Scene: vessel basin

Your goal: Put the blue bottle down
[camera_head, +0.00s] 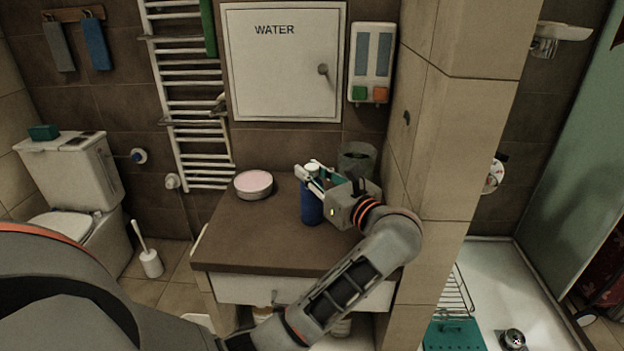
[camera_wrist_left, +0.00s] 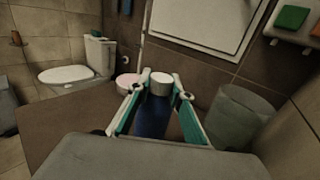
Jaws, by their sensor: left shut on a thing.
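The blue bottle (camera_head: 311,207) with a white cap is upright over the brown countertop (camera_head: 262,238), right of its middle. I cannot tell whether its base touches the top. My left gripper (camera_head: 312,175) is shut on the bottle near its upper part, coming in from the right side of the counter. In the left wrist view the bottle (camera_wrist_left: 153,117) stands between the two teal-padded fingers (camera_wrist_left: 158,100), its white cap at fingertip height. Its lower part is hidden there. My right gripper does not show.
A round pink-topped tin (camera_head: 254,185) sits left of the bottle. A dark see-through bin or cup (camera_head: 357,160) stands behind my gripper, close to the tiled pillar (camera_head: 440,150). A white WATER cabinet (camera_head: 284,62) hangs above. The counter's front left is clear.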

